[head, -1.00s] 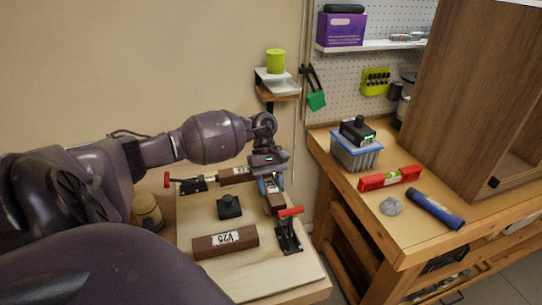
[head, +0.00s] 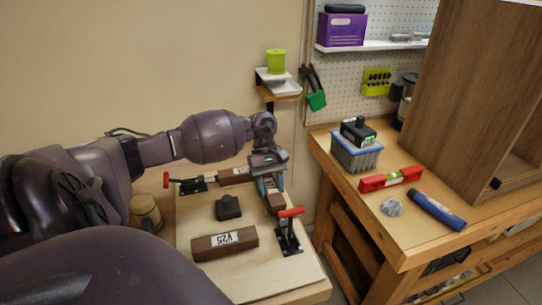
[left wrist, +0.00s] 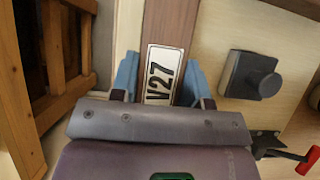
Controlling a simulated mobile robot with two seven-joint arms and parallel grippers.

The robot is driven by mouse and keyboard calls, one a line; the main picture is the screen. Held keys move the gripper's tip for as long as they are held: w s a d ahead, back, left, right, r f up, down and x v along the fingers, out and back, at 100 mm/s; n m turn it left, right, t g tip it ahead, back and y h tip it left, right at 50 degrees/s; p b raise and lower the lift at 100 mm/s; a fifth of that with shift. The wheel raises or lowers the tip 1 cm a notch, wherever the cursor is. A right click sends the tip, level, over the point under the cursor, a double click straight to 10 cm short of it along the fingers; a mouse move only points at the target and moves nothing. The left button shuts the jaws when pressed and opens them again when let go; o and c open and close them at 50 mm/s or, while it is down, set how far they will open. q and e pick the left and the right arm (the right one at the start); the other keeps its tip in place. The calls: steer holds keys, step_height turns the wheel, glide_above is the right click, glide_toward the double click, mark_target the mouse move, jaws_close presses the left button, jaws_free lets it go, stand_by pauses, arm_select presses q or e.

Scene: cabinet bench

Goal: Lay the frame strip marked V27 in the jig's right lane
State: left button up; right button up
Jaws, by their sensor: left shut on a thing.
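The brown frame strip marked V27 (left wrist: 168,35) is between the fingers of my left gripper (left wrist: 160,85) in the left wrist view, its white label facing the camera. In the head view my left gripper (head: 270,186) points down at the right side of the pale jig board (head: 270,280). The near end of the V27 strip (head: 276,204) shows below the fingers, beside the right clamp. I cannot tell whether the strip touches the board. A strip marked V25 (head: 224,244) lies across the board's front. Another brown strip (head: 234,176) lies at the back. My right gripper is out of view.
A red-handled clamp (head: 289,236) stands at the board's right edge and another (head: 188,184) at the back left. A black knobbed block (head: 228,208) sits mid-board. A wooden bench (head: 400,235) with a red level (head: 390,179) stands to the right, across a gap.

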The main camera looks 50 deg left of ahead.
arm_select(q)
steer(key=shift+f, duration=0.15)
stand_by(0.5)
steer(key=shift+s+f+b, duration=0.1)
steer(key=shift+f+b, duration=0.2)
steer(key=shift+b, duration=0.1)
steer(key=o, duration=1.1)
steer(key=shift+s, duration=0.1)
steer(key=shift+c, duration=0.2)
steer(key=shift+f, duration=0.1)
steer(key=shift+c, duration=1.3)
steer(key=shift+d, duration=0.15)
